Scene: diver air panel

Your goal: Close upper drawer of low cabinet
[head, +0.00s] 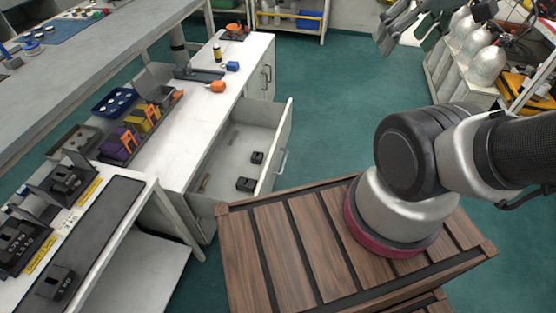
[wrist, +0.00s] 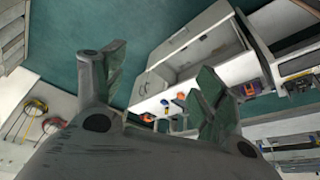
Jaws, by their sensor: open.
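The low cabinet (head: 205,115) is white and stands left of centre in the head view. Its upper drawer (head: 283,150) is pulled well out, with a bar handle (head: 281,162) on its front. Small black items (head: 245,184) lie inside the drawer. The open drawer also shows in the wrist view (wrist: 205,48), beyond the fingers. My gripper (head: 405,38) is at the top of the head view, right of the drawer and apart from it. In the wrist view my gripper (wrist: 162,88) has its fingers spread with nothing between them.
A slatted wooden crate (head: 290,240) under my arm stands close to the drawer's near corner. Orange and blue items (head: 217,86) lie on the cabinet top. Grey cylinders (head: 487,65) stand at the right. Green floor (head: 335,120) is clear beyond the drawer front.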

